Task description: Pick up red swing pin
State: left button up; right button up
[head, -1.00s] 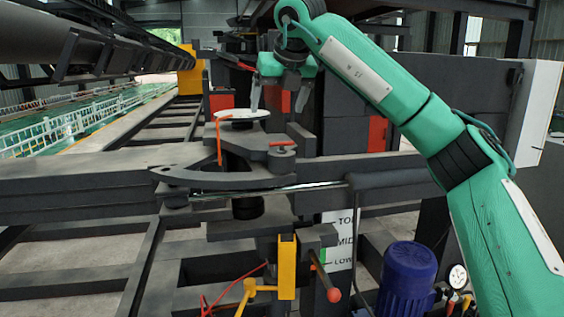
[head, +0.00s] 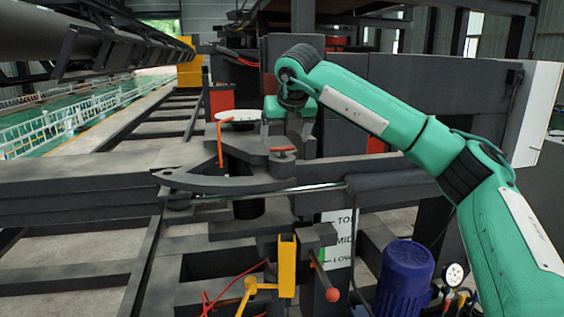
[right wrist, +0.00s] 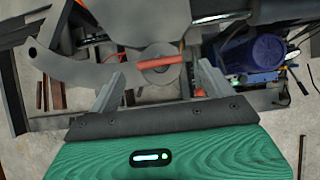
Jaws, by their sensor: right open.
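The red swing pin (head: 283,149) lies as a short red bar on a round grey boss, at the right end of a curved dark plate. In the right wrist view the red swing pin (right wrist: 162,61) appears between the two fingertips, beyond them. My right gripper (head: 292,130) is open and empty, just above and behind the pin in the head view. Its fingers are partly hidden against the dark machine there, but the open right gripper (right wrist: 160,76) is clear in the wrist view. I cannot tell the exact gap to the pin. My left gripper is not in view.
An orange bent rod (head: 220,145) stands upright left of the pin, beside a white disc (head: 242,115). A yellow block (head: 287,265) and a blue motor (head: 405,278) are lower down. Dark beams and a tall dark block (head: 340,90) surround the area.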

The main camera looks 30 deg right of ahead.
aim_at(283, 148)
jog(key=shift+p+x, duration=0.65)
jog(key=shift+x, duration=1)
jog(key=shift+a, duration=0.1)
jog(key=c, duration=1.7)
